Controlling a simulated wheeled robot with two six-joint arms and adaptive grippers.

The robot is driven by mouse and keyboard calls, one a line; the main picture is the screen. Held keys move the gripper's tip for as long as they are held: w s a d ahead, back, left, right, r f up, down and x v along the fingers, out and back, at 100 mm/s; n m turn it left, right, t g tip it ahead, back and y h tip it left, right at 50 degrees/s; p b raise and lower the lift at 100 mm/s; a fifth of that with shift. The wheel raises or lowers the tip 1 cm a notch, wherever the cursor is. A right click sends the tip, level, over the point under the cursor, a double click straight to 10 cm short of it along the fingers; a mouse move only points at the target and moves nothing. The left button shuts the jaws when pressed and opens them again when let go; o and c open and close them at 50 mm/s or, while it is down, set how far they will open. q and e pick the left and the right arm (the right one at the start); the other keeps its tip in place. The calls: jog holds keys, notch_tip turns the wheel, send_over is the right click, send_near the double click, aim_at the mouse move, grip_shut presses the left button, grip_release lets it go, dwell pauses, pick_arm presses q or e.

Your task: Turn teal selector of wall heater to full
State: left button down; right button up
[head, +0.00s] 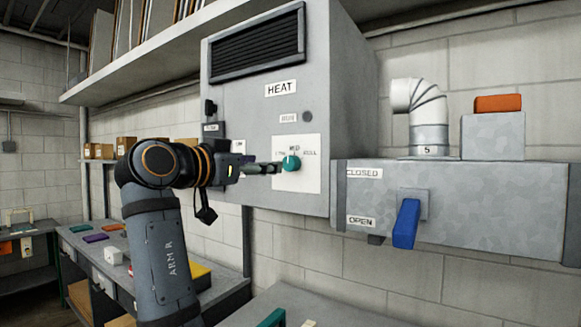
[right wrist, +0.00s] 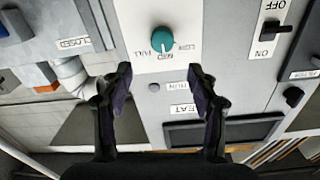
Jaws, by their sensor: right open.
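The wall heater (head: 325,60) is a grey box marked HEAT. Its teal selector (head: 291,162) is a round knob on a white plate (head: 312,178), with MED above it and FULL to its right. In the right wrist view the scene is upside down; the selector (right wrist: 162,40) has its white mark towards MED, with FULL at left. My right gripper (head: 272,168) is close in front of the knob, from the left. In the right wrist view its fingers (right wrist: 160,80) are spread apart with nothing between them, and the knob is beyond the tips. My left gripper is not in view.
A shelf (head: 150,62) runs above my arm. A workbench (head: 85,250) with small items stands at left.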

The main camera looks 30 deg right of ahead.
aim_at(288, 163)
jog(key=p+x, duration=0.7)
jog(key=x, duration=0.2)
jog(key=shift+w+d+p, duration=0.3)
jog(key=shift+w, duration=0.05)
jog(key=shift+w+d+f, duration=0.1)
jog(key=shift+w+d, duration=0.15)
jog(key=shift+d, duration=0.05)
jog(key=shift+s, duration=0.1)
jog(key=shift+c, duration=0.5)
